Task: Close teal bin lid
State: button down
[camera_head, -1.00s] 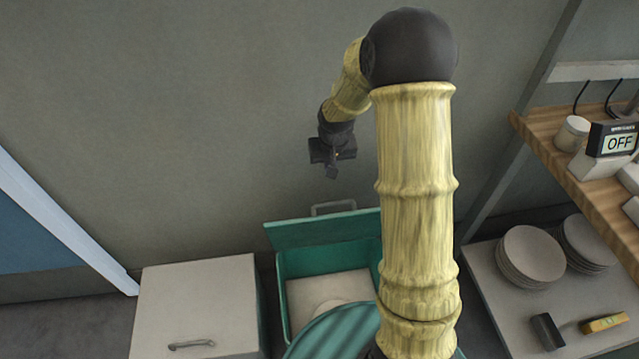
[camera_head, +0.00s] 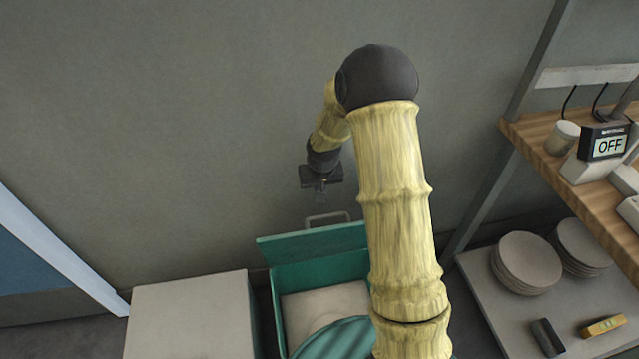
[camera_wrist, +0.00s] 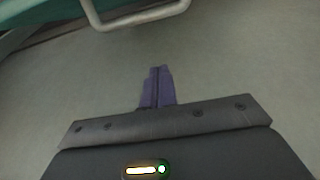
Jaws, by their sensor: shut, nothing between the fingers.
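The teal bin (camera_head: 276,300) stands below my arm, near the back wall. Its teal lid (camera_head: 312,243) is open, raised at the back of the bin, with a grey handle (camera_head: 327,217) at its upper edge. My gripper (camera_head: 321,196) is shut and empty, a little above the handle in the head view. In the wrist view my gripper's closed fingers (camera_wrist: 157,72) point toward the handle (camera_wrist: 137,18), apart from it. A corner of the teal lid (camera_wrist: 30,12) shows at the top left there. My arm hides the bin's right side.
A pale cabinet (camera_head: 190,315) stands just left of the bin. The wall behind is bare.

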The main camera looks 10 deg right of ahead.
jog(key=s+f, duration=0.2)
jog(key=f, duration=0.1)
jog(key=f+b, duration=0.1)
jog(key=shift+s+f, duration=0.4)
jog(key=shift+d+f, duration=0.1)
